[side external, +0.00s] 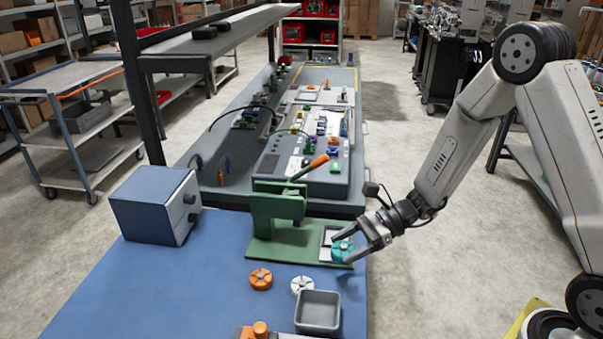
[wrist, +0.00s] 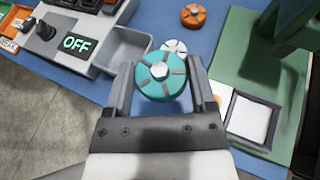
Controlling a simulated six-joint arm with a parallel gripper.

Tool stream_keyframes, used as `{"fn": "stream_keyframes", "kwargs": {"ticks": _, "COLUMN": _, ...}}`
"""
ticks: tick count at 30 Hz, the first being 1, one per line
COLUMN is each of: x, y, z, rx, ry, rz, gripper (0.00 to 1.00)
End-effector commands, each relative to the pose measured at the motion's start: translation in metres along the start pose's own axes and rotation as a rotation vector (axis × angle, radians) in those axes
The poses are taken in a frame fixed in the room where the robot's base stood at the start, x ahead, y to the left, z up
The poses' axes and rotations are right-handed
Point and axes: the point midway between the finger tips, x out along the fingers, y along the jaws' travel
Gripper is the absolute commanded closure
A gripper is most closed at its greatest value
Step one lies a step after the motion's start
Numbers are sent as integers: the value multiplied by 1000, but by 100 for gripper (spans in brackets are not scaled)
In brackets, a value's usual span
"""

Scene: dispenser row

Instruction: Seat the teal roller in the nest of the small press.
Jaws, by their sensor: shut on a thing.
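The teal roller (side external: 342,251) is a round disc with grey spokes and a pale hub. My gripper (side external: 347,246) is shut on it, one finger on each side, as the wrist view also shows for the roller (wrist: 161,79). The small press (side external: 280,205) is green, with a lever with an orange handle and a flat base. Its nest (wrist: 250,118) is a pale square in a dark frame, to the right of my gripper's right finger in the wrist view. In the side view the roller and fingers partly cover the nest (side external: 328,236). The roller appears held above the surface, beside the nest.
An orange roller (side external: 260,279) and a white roller (side external: 302,284) lie on the blue table in front of the press. A grey bin (side external: 318,314) stands near them. A control box marked OFF (wrist: 75,43) is beside the bin. A blue-grey box (side external: 150,207) stands at left.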

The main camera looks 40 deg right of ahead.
Motion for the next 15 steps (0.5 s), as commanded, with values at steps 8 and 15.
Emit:
{"fn": "stream_keyframes", "kwargs": {"ticks": 8, "x": -12, "y": -52, "z": -9, "rx": 9, "ry": -4, "rz": -28, "gripper": 87}}
{"fn": "stream_keyframes", "kwargs": {"ticks": 15, "x": -28, "y": -96, "z": -18, "rx": 20, "ry": -2, "rz": -52, "gripper": 87}}
